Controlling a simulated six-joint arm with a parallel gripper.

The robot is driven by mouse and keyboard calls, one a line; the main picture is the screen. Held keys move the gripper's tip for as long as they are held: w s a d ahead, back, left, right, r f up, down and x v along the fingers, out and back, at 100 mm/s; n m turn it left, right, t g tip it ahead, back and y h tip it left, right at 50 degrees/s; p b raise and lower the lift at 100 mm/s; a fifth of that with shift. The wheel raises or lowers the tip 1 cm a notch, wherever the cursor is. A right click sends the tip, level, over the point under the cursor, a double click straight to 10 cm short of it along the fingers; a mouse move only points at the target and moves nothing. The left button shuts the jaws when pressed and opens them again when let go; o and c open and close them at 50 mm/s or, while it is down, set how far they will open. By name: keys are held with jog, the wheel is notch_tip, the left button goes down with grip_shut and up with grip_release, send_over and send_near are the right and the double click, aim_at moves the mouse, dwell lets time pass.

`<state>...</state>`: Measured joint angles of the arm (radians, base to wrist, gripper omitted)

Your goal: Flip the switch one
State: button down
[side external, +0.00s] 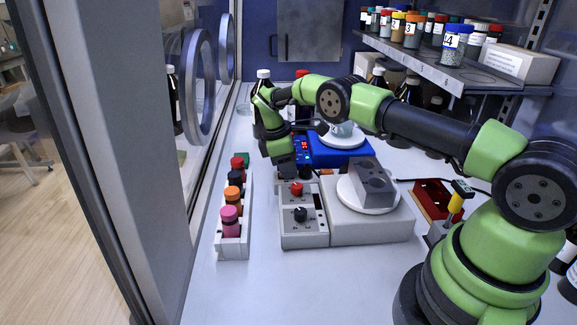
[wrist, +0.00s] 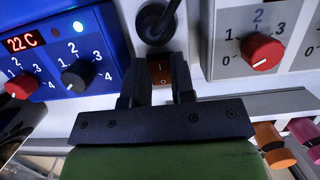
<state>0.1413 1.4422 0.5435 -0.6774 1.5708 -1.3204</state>
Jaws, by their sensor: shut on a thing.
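An orange-brown rocker switch (wrist: 159,73) with a white "I" mark sits between the blue unit and the grey panel in the wrist view. My gripper (wrist: 160,80) has one dark finger on each side of it and is shut on it. The lower part of the switch lies down between the fingers. In the side view my gripper (side external: 286,172) points down by the grey control box, and its fingertips are hard to make out there. I cannot read a "one" label beyond the "I" mark.
The blue hotplate (side external: 341,151) stands beside my gripper. The grey control box (side external: 303,240) has red and black knobs and adjoins a grey stand (side external: 372,232) with a metal block (side external: 372,184). A white rack (side external: 233,250) of capped vials is at left. A shelf of bottles hangs at upper right.

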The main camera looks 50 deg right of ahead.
jog(key=c, duration=1)
grip_release()
jog(key=shift+o, duration=0.2)
notch_tip(320, 180, up, 10)
jog(key=shift+w+a, duration=0.25)
jog(key=shift+a, duration=0.05)
